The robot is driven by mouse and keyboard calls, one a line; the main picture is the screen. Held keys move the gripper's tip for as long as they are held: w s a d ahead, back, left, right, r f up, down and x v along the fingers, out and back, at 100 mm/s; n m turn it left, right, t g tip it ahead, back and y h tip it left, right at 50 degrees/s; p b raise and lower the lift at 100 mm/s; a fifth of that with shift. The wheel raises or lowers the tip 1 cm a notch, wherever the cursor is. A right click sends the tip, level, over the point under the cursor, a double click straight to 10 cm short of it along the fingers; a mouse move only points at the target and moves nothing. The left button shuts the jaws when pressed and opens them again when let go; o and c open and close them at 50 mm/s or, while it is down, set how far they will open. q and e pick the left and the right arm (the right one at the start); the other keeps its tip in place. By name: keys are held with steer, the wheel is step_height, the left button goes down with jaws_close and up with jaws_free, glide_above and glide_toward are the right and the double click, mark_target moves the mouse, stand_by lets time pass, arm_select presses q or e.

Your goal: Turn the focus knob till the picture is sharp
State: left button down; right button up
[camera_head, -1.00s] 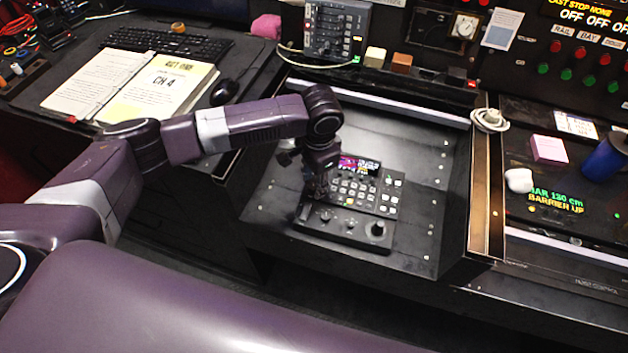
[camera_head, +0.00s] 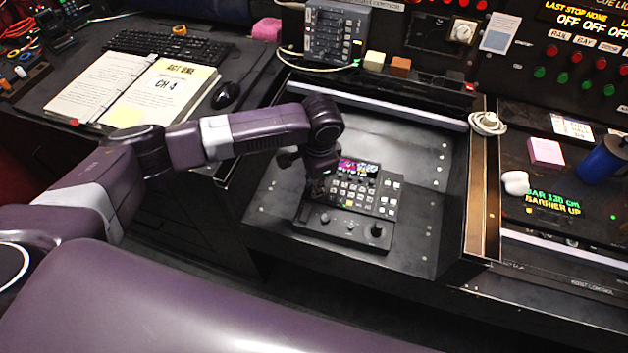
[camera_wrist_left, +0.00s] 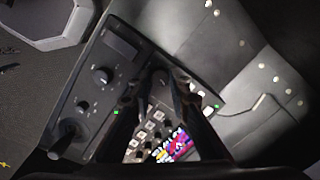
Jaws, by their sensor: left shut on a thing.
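A black control panel (camera_head: 344,232) with keys, knobs and a small screen (camera_head: 358,168) lies on the middle desk section. The screen shows a coloured picture, too small to judge its sharpness; part of it also shows in the left wrist view (camera_wrist_left: 170,146). My left gripper (camera_head: 319,188) points down at the panel's left side, left of the keys. In the left wrist view, its two fingers are closed around a dark round knob (camera_wrist_left: 160,77). The knob is hidden by the gripper in the head view. My right gripper is not in view.
The panel's front strip has small knobs (camera_wrist_left: 100,76) and a large dark control (camera_head: 377,230) at its right end. An open binder (camera_head: 165,85), keyboard (camera_head: 170,42) and mouse (camera_head: 225,95) lie at left. A pink block (camera_head: 546,152) and blue cylinder (camera_head: 601,160) stand at right.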

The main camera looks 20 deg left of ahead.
arm_select(q)
steer(key=shift+m+p, duration=0.45)
steer(key=shift+m, duration=0.35)
steer(key=c, duration=1.8)
jaws_free()
steer(key=r, duration=0.8)
steer(key=s+d+r, duration=0.1)
steer(key=r, duration=0.3)
steer(key=shift+d, duration=0.1)
